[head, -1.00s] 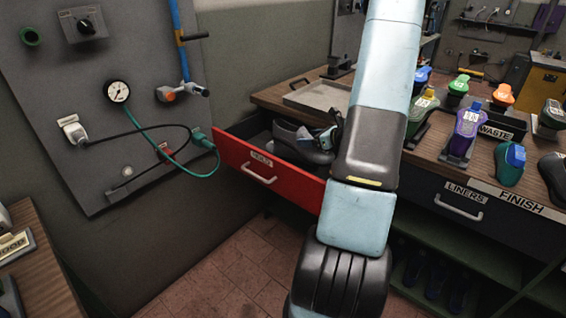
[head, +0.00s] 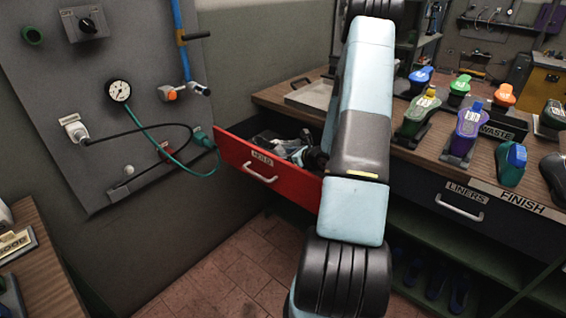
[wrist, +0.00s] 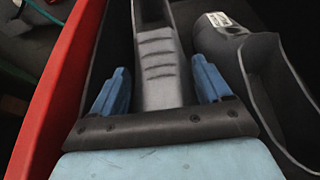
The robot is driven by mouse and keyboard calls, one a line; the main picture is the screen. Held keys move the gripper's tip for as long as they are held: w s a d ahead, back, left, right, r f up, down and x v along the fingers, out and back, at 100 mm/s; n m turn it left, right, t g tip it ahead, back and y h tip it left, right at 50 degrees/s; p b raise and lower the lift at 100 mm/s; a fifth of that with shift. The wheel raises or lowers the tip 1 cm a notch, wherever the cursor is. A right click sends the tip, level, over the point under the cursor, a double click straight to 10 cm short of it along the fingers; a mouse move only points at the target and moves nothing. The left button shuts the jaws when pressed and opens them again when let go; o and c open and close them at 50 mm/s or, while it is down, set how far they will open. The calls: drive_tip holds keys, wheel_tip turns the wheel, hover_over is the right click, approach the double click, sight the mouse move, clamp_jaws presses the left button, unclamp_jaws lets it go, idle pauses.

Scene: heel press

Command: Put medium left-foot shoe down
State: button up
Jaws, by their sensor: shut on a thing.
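My gripper (wrist: 162,82) is shut on a grey piece with several ridges (wrist: 160,65), which I take to be the medium left-foot shoe. Most of that shoe runs out of the wrist view or is hidden, and its size mark does not show. In the head view my gripper (head: 298,152) is low inside the open red drawer (head: 245,160), labelled HOLD. A second dark shoe (wrist: 255,75) with a small white label lies just right of the held one in the wrist view. I cannot tell whether the held shoe touches the drawer floor.
The red drawer wall (wrist: 62,85) runs close along the left in the wrist view. A bench above holds a shallow tray (head: 312,93), several coloured shoe forms (head: 467,128) and a FINISH strip (head: 520,200). A wall panel with a gauge (head: 119,91) and hoses stands left.

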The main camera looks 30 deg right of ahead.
drive_tip(key=shift+f, duration=1.05)
drive_tip(key=o, duration=1.3)
drive_tip(key=shift+s+d, duration=0.1)
drive_tip(key=v, duration=1.2)
